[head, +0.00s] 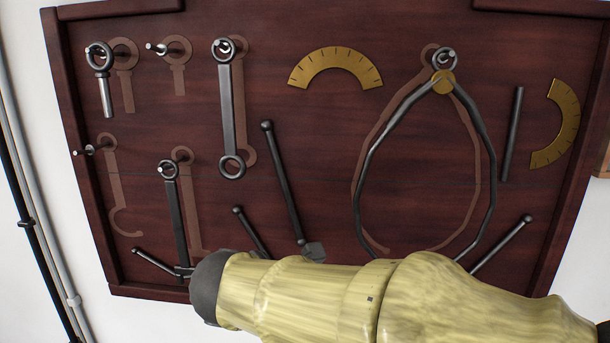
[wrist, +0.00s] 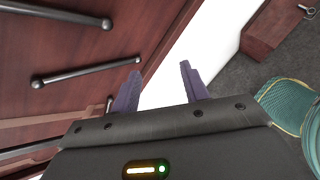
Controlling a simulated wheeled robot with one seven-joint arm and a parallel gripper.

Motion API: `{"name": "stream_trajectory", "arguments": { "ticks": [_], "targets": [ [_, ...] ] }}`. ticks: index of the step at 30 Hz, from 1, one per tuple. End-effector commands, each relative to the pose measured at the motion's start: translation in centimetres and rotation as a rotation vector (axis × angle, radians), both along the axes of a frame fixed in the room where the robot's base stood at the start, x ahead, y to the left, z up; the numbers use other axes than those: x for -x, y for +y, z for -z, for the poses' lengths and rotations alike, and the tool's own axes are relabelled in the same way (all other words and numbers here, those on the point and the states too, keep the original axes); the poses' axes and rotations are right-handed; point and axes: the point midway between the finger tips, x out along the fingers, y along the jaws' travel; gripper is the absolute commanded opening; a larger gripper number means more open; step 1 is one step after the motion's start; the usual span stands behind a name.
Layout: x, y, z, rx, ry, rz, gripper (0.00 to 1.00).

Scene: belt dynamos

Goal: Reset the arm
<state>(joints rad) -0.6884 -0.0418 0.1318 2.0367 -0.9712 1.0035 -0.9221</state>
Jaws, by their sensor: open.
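My gripper (wrist: 160,88) shows in the wrist view with its two purple fingers apart and nothing between them. The fingers point past the edge of a dark red wooden board on the left of that view, towards a white strip. In the head view my pale yellow arm (head: 330,296) crosses in front of the lower part of the tool board (head: 330,120). The fingers cannot be made out in the head view. My arm hides the board's bottom edge and the lower ends of some tools.
The board bears a ring-ended tool (head: 105,90), a double-ring link (head: 228,110), a hanging rod (head: 177,215), large calipers (head: 364,180), brass arcs (head: 335,65) and several rods. A metal rod (wrist: 85,72), brown box (wrist: 268,28) and teal ribbed object (wrist: 290,105) show in the wrist view.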

Motion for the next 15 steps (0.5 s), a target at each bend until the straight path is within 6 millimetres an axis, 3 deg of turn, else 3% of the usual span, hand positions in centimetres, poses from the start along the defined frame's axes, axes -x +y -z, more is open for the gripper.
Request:
{"name": "stream_trajectory", "arguments": {
  "ticks": [1,6,9,15],
  "targets": [
    [0.0,-2.2,2.6,-0.085,0.052,0.11,0.45],
    [1.5,-7.9,10.3,-0.439,0.175,0.551,0.45],
    [3.0,-10.7,13.8,-0.649,0.199,0.855,0.45],
    [6.0,-15.5,19.1,-1.047,0.127,1.507,0.45]
  ]
}}
